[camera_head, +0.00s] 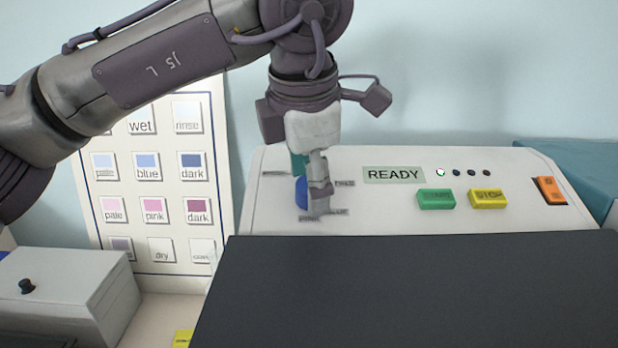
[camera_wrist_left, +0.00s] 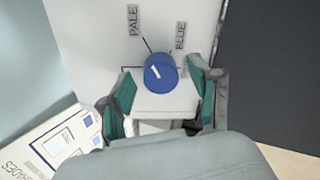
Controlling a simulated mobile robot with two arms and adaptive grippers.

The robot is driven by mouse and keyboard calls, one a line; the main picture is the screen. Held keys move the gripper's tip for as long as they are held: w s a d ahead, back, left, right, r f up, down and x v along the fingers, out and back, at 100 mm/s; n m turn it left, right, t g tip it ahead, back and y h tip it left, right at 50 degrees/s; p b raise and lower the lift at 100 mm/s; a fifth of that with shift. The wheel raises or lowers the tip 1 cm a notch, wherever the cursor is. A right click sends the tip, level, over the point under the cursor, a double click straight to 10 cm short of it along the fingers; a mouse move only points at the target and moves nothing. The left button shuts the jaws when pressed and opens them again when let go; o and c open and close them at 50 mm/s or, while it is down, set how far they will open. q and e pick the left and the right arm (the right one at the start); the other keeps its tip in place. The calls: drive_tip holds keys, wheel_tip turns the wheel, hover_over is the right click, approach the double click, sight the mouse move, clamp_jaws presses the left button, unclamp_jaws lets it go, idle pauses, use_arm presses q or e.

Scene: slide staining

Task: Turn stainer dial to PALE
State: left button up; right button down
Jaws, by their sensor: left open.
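The blue round dial (camera_wrist_left: 161,74) with a white mark sits on the pale stainer panel (camera_head: 400,222). In the head view the dial (camera_head: 301,192) is partly hidden by my left gripper (camera_head: 311,190). In the left wrist view the PALE label (camera_wrist_left: 133,20) and BLUE label (camera_wrist_left: 180,36) stand above the dial, each with a short line. The white mark slants toward the upper left; which label it meets I cannot tell. My left gripper (camera_wrist_left: 160,76) is open, its teal-padded fingers on either side of the dial. Contact cannot be made out. My right gripper is not in view.
On the panel are a READY display (camera_head: 393,174), a green button (camera_head: 436,199), a yellow button (camera_head: 488,199) and an orange switch (camera_head: 551,190). A dark surface (camera_head: 420,295) lies in front. A shade chart (camera_head: 158,255) stands to the left, beside a grey box (camera_head: 75,295).

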use_arm(q)
drive_tip(key=v, duration=1.2)
